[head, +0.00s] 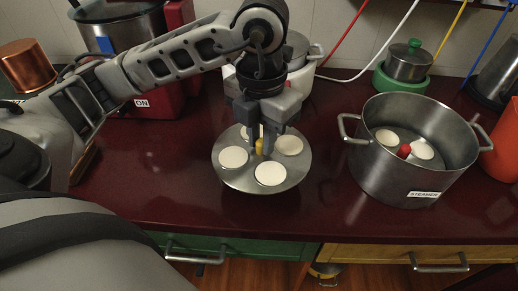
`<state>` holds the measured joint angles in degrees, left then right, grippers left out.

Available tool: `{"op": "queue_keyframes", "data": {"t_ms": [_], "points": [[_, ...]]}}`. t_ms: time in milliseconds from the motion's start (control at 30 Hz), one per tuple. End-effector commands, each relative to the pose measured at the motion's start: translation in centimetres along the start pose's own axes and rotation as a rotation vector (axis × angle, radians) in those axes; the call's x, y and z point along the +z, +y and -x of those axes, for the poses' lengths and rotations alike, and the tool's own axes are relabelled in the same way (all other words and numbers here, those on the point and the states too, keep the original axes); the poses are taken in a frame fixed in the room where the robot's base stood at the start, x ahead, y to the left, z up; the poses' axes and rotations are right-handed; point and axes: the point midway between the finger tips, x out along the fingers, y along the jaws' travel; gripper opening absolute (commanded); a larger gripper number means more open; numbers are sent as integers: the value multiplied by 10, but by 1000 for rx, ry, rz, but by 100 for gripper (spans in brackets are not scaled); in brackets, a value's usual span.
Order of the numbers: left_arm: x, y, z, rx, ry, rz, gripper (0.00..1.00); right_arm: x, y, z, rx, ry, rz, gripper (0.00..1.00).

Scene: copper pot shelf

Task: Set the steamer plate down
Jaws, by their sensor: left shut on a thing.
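The steamer plate (262,183) is a round metal disc with several white round pieces on it and a yellow knob (260,147) at its centre. My left gripper (260,143) is above the plate's middle, shut on the yellow knob. The plate appears close to the dark red counter; I cannot tell whether it touches. The steamer pot (398,185), labelled STEAMER, stands to the right. Inside it are white round pieces and a red knob (404,151). My right gripper is not seen.
The dark red counter (160,190) is clear to the left of the plate and in the strip before the pot. A small pot with a green knob (408,62) stands behind. An orange container (503,145) is at the right edge. A copper pot (27,66) is at the far left.

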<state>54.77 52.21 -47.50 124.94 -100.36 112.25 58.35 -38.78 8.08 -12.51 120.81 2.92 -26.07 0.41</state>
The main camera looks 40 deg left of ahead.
Motion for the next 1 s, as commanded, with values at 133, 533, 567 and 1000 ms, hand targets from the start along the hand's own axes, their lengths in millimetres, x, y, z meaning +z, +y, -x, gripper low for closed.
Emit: {"op": "queue_keyframes", "data": {"t_ms": [133,533,567,1000], "points": [[1,8,-18,1,5,1,0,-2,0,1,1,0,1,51],[2,7,-38,0,-1,0,0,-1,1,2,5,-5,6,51],[2,7,-39,0,-1,0,0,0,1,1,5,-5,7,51],[2,6,-42,0,0,0,40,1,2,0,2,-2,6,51]]}}
